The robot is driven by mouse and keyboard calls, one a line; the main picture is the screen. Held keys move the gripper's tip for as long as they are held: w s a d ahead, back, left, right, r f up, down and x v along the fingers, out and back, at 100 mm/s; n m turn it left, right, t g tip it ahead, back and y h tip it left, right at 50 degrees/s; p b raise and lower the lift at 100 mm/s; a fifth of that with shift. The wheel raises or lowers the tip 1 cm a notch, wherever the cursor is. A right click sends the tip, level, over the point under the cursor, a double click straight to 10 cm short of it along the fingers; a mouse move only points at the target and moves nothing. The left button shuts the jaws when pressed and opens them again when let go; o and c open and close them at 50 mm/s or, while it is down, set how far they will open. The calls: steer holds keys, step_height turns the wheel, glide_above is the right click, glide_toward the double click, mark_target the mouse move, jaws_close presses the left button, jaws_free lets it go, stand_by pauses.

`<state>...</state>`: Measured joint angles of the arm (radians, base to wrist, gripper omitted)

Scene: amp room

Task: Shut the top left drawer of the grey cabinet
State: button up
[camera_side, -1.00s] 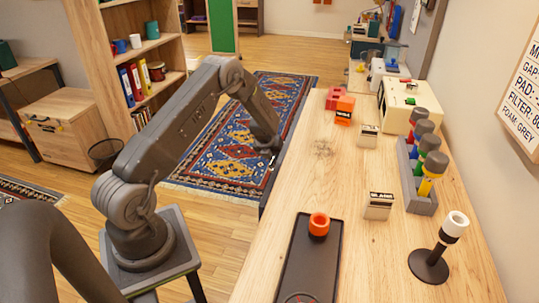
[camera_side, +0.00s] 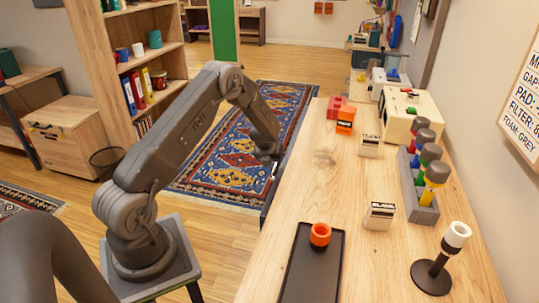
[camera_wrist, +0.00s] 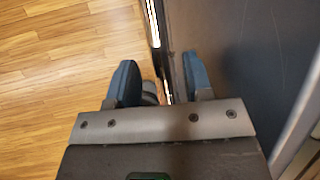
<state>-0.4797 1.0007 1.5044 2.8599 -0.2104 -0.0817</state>
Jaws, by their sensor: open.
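The grey cabinet (camera_side: 268,197) shows in the side view only as a narrow dark strip below the bench's left edge. In the wrist view a dark grey surface (camera_wrist: 245,60) fills the right side, with a thin edge and pale strips along its left. I cannot tell which drawer this is or how far it stands out. My gripper (camera_wrist: 160,82) is open, its left finger over the floor and its right finger over the dark surface. The edge runs between the fingers; contact is unclear. In the side view my gripper (camera_side: 268,155) is beside the bench's left edge, low down.
A patterned rug (camera_side: 225,165) and open floor lie left of the bench.

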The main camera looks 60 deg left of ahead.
steer(key=v, duration=1)
steer(key=shift+s+r, duration=0.3)
steer(key=s+d+f+n+g+h, duration=0.1)
steer(key=s+d+f+n+h, duration=0.15)
steer(key=s+f+n, duration=0.55)
steer(key=n+t, duration=1.3)
steer(key=n, duration=2.2)
glide_toward(275, 165)
steer(key=shift+y, duration=0.45)
steer(key=w, duration=0.3)
steer(key=w+f, duration=0.1)
steer(key=w, duration=0.3)
steer(key=w+f, duration=0.1)
steer(key=w, duration=0.2)
steer(key=shift+w+a, duration=0.15)
steer(key=shift+a, duration=0.1)
steer(key=shift+c, duration=0.2)
